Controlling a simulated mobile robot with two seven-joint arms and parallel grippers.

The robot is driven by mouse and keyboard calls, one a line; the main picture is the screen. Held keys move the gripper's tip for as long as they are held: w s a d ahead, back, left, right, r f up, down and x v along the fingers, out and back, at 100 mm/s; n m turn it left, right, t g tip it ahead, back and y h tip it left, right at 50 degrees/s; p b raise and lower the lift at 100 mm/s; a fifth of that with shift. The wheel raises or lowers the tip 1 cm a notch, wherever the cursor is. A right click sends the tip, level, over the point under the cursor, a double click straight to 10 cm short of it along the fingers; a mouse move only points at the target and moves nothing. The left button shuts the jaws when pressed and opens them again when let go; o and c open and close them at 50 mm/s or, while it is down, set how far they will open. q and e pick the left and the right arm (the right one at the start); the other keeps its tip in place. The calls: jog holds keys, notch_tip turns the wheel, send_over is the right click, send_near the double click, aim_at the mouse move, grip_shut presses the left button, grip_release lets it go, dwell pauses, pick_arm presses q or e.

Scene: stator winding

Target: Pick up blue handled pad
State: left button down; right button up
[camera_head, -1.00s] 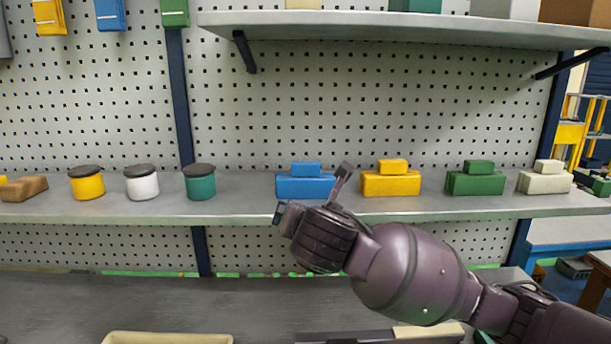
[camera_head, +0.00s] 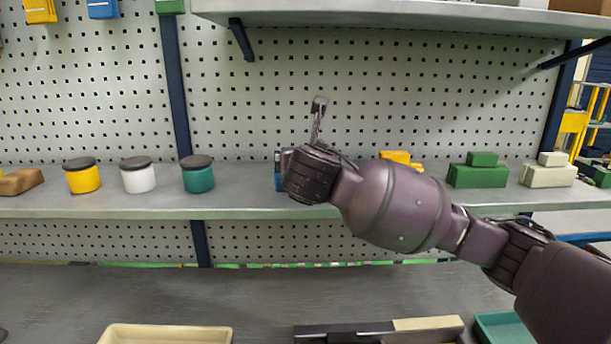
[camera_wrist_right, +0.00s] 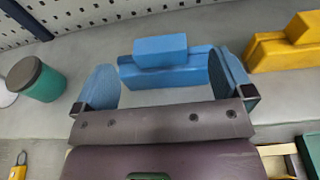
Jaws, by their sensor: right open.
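The blue handled pad (camera_wrist_right: 170,74) is a blue block with a smaller blue block on top as its handle. It sits on the grey shelf (camera_head: 100,206). In the head view my right arm hides most of it, and only a blue sliver (camera_head: 278,172) shows. My right gripper (camera_wrist_right: 161,64) is open and empty in the right wrist view. Its two blue-faced fingers point toward the pad, one on each side. The pad lies ahead of the palm with a gap; I cannot tell if a finger touches it. My left gripper is not in view.
A yellow pad (camera_wrist_right: 285,45) stands close right of the blue one, with a green pad (camera_head: 478,172) and a cream pad (camera_head: 549,173) beyond. Yellow, white and green jars (camera_head: 198,177) stand left. A pegboard is behind; an upper shelf (camera_head: 400,17) hangs above.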

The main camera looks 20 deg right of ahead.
jog(key=shift+f+x, duration=0.2)
jog(key=shift+x, duration=2.15)
jog(key=shift+a, duration=0.1)
jog(key=c, duration=1.3)
jog(key=shift+o, duration=0.2)
jog(key=shift+r, duration=0.1)
